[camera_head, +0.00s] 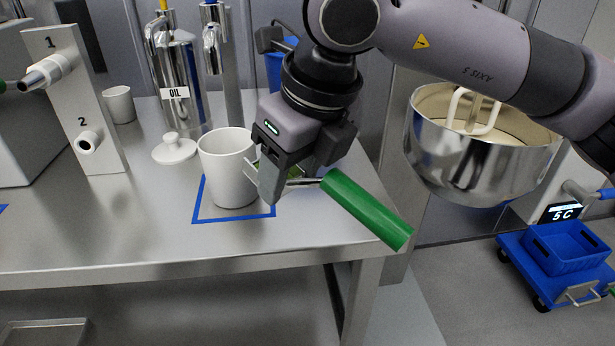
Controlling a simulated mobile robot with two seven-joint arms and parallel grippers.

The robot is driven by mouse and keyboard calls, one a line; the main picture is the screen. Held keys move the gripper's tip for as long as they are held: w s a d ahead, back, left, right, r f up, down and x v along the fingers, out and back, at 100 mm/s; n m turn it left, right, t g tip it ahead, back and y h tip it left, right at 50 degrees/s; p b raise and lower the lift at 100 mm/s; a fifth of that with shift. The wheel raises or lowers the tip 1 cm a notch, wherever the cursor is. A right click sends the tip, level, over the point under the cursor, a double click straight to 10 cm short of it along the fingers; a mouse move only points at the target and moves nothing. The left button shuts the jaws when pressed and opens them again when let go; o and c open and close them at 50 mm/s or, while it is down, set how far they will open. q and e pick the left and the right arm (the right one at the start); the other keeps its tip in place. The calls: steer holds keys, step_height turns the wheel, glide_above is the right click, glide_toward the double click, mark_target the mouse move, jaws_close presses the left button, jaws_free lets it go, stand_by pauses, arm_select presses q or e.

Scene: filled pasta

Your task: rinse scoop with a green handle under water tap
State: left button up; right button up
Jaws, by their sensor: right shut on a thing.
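The scoop's thick green handle (366,209) points down and right, past the table's right end. My right gripper (298,176) is shut on the scoop near the handle's upper end, above the right part of the table. Metal parts of the scoop show between and beside the fingers, but most of its head is hidden by the gripper. A chrome tap-like fitting (213,40) stands at the back of the table, up and left of the gripper. No label or running water shows on it. My left gripper is not in view.
A white cup (228,168) stands inside a blue square outline, close beside the gripper's left. A steel dispenser marked OIL (177,80), a white lid (174,148) and another cup (119,104) stand farther back. A steel mixer bowl (482,155) is at right. The table's front left is clear.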

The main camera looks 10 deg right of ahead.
steer(key=shift+s+a+m, duration=0.1)
steer(key=shift+a+m, duration=0.15)
steer(key=shift+m, duration=0.15)
steer(key=shift+a+r, duration=0.1)
steer(key=shift+r, duration=0.05)
steer(key=shift+w+a+r+p, duration=0.3)
steer(key=shift+w+p, duration=0.2)
steer(key=shift+p, duration=0.2)
steer(key=w+a+p, duration=0.1)
steer(key=w+r+p, duration=0.1)
steer(key=p, duration=0.1)
steer(key=shift+w+a+r, duration=0.15)
steer(key=shift+w+a, duration=0.15)
steer(key=shift+a, duration=0.05)
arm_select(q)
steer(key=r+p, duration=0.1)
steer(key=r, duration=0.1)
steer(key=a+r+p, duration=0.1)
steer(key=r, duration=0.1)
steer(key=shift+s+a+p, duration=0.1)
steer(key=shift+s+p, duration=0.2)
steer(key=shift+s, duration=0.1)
arm_select(e)
steer(key=w+a, duration=0.1)
steer(key=w, duration=0.1)
steer(key=w+a+r, duration=0.1)
steer(key=w, duration=0.1)
steer(key=shift+a+r, duration=0.15)
steer(key=shift+a, duration=0.25)
